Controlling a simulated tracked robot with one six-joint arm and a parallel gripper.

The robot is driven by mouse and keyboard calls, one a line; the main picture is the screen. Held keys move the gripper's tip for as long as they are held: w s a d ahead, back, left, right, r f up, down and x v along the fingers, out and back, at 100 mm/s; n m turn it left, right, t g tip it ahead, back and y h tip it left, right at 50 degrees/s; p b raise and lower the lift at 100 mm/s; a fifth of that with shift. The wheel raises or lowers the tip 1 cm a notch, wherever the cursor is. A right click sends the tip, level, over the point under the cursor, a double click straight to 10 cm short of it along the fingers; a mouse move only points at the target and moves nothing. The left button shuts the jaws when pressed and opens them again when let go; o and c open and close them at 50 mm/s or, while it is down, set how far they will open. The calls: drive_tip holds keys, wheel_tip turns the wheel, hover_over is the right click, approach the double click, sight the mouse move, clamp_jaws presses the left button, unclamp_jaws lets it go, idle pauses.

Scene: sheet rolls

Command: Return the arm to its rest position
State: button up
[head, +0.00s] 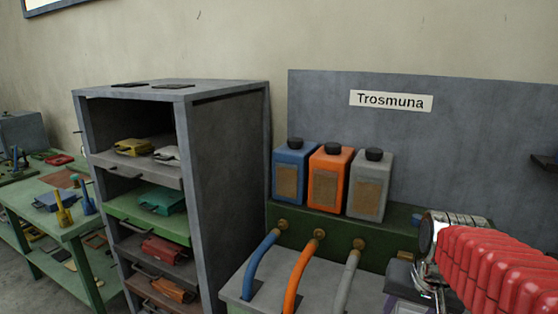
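No gripper fingers can be made out in the head view, so I cannot see whether my gripper is open or shut, or whether it holds anything. A red ribbed body with a round metal end (455,232) reaches in from the lower right corner. I cannot tell for sure whether it is part of my arm. Dark and grey parts below its metal end are partly cut off by the frame.
A grey shelf cabinet (232,180) with cases on its shelves stands left of centre. Blue (290,172), orange (328,178) and grey canisters (369,186) stand on a green ledge, with hoses below. A green bench (35,197) with tools is at far left. A sign (390,101) reads "Trosmuna".

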drive_tip(key=s+a+n+t, duration=0.2)
drive_tip(key=s+a+n, duration=0.2)
drive_tip(key=s+a, duration=0.5)
drive_tip(key=shift+s+a+r+n+y, duration=0.15)
drive_tip(key=shift+s+a+n+y, duration=0.2)
drive_tip(key=shift+s, duration=0.4)
drive_tip(key=shift+d, duration=0.2)
